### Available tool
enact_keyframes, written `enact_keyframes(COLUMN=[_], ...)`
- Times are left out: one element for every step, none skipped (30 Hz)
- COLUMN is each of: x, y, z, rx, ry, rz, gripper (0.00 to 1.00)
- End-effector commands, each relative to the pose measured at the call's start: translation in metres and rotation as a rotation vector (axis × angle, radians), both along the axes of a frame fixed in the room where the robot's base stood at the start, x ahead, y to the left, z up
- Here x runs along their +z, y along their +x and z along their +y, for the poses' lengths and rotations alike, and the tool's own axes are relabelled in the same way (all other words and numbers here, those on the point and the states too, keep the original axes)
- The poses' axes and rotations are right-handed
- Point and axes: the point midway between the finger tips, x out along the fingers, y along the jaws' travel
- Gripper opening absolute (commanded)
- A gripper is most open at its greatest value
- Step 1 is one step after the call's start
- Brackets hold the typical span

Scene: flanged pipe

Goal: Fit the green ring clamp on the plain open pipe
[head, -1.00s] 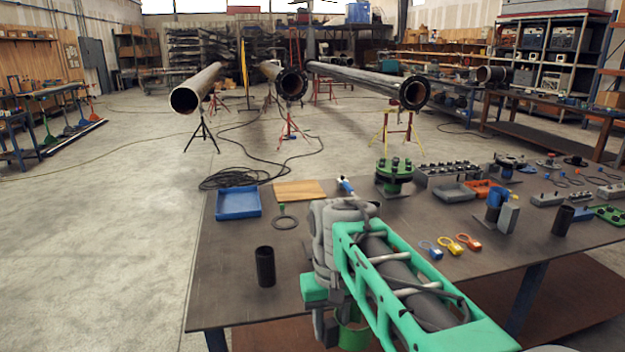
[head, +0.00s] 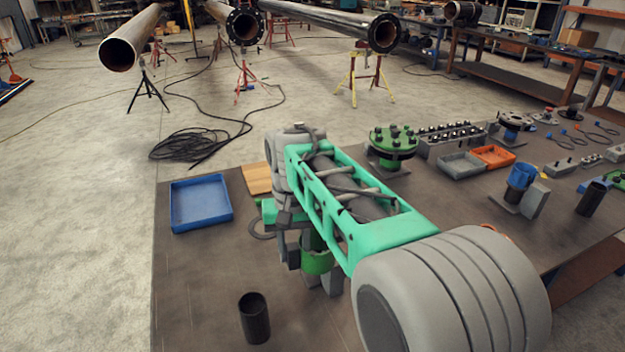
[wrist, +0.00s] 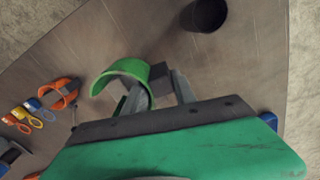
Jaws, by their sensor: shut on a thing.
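The green ring clamp (head: 317,262) is in my gripper (head: 312,274), above the dark table. In the wrist view the clamp (wrist: 118,70) shows as a curved green band with a gap, at the fingers of my gripper (wrist: 158,88). The fingers are shut on its side; the exact contact is partly hidden. The plain open pipe (head: 131,40) is the left of three long pipes. Its near end has no flange and rests on a black tripod, well beyond the table. My gripper is far from it.
Two flanged pipes (head: 384,32) lie to its right on stands. A coiled black cable (head: 183,145) is on the floor before them. The table (head: 190,285) carries a blue tray (head: 200,203), a short black tube (head: 254,318) and a green flange (head: 392,140). Left floor is open.

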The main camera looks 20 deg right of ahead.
Motion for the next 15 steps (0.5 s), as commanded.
enact_keyframes(x=[0.015,0.019,0.024,0.028,0.031,0.035,0.037,0.039,0.041,0.042,0.043,0.043,0.043,0.042,0.041], y=[0.013,0.021,0.033,0.041,0.05,0.062,0.07,0.079,0.09,0.097,0.104,0.112,0.117,0.121,0.126], z=[-0.008,-0.012,-0.019,-0.024,-0.03,-0.039,-0.045,-0.052,-0.062,-0.069,-0.076,-0.084,-0.089,-0.094,-0.1], rx=[-0.11,-0.188,-0.301,-0.392,-0.482,-0.608,-0.704,-0.801,-0.93,-1.021,-1.109,-1.215,-1.285,-1.348,-1.418], ry=[0.0,0.0,0.0,0.0,0.0,0.0,0.0,-0.001,-0.001,-0.001,-0.001,-0.001,-0.001,-0.001,0.0], rz=[-0.001,0.0,0.0,0.0,0.001,0.001,0.001,0.001,0.001,0.001,0.001,0.001,0.0,0.0,-0.001], gripper=[0.0,0.0,0.0,0.0,0.0,0.0,0.0,0.0,0.0,0.0,0.0,0.0,0.0,0.0,0.0])
